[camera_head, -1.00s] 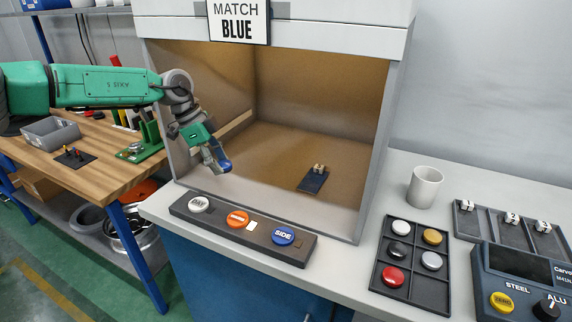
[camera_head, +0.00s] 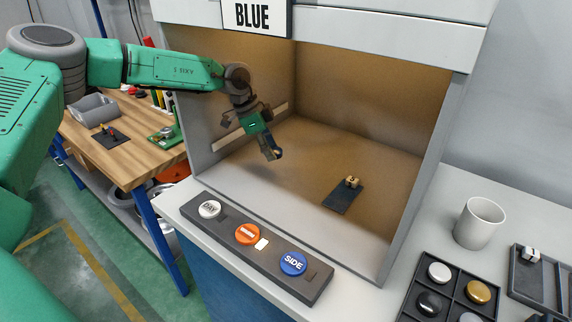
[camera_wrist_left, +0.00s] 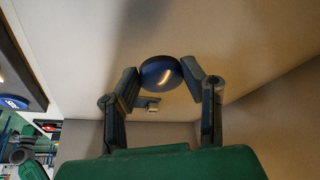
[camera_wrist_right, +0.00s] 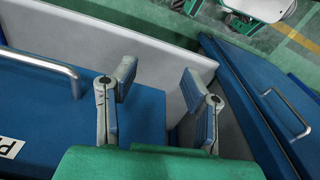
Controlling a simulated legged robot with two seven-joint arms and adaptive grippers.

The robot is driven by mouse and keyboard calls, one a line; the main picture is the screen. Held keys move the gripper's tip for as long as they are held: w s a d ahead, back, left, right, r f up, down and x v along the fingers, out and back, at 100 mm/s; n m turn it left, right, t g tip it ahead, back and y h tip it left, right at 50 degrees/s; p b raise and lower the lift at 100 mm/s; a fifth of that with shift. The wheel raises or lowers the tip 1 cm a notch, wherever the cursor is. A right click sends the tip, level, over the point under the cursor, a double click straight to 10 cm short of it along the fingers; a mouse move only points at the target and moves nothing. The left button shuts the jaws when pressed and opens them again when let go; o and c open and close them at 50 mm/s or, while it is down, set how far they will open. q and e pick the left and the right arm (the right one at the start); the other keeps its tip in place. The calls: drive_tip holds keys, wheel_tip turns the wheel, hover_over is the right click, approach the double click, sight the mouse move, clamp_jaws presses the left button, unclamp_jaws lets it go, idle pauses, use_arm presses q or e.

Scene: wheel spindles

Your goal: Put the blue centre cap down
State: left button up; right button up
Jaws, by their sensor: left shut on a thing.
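My left gripper (camera_head: 272,153) is inside the light booth, above its floor. It is shut on the blue centre cap (camera_wrist_left: 160,72), which sits between both fingertips in the left wrist view. In the head view the cap (camera_head: 278,152) shows only as a small dark blue piece at the fingertips, and the fingers partly hide it. The cap appears clear of the booth floor (camera_head: 300,165), though the exact height is hard to tell. My right gripper (camera_wrist_right: 160,82) shows only in its wrist view, open and empty, above blue cabinet fronts.
A dark plate (camera_head: 341,198) with a small tan piece lies on the booth floor to the right. A button bar (camera_head: 270,247) runs along the front. A sign (camera_head: 254,17) reads BLUE.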

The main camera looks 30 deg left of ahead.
sight(273, 172)
use_arm(q)
drive_tip(key=shift+d+f, duration=0.4)
drive_tip(key=shift+f, duration=0.4)
drive_tip(key=f, duration=0.2)
drive_tip(key=a+f, duration=0.1)
drive_tip(key=f, duration=0.1)
drive_tip(key=shift+a+f, duration=0.1)
drive_tip(key=shift+f, duration=0.05)
drive_tip(key=shift+a, duration=0.2)
drive_tip(key=shift+s+d+f, duration=0.1)
drive_tip(key=shift+d+f, duration=0.15)
drive_tip(key=shift+d, duration=0.2)
drive_tip(key=o, duration=1.2)
drive_tip(key=shift+d+f, duration=0.1)
drive_tip(key=shift+o, duration=0.2)
drive_tip(key=shift+f, duration=0.1)
drive_tip(key=shift+a, duration=0.2)
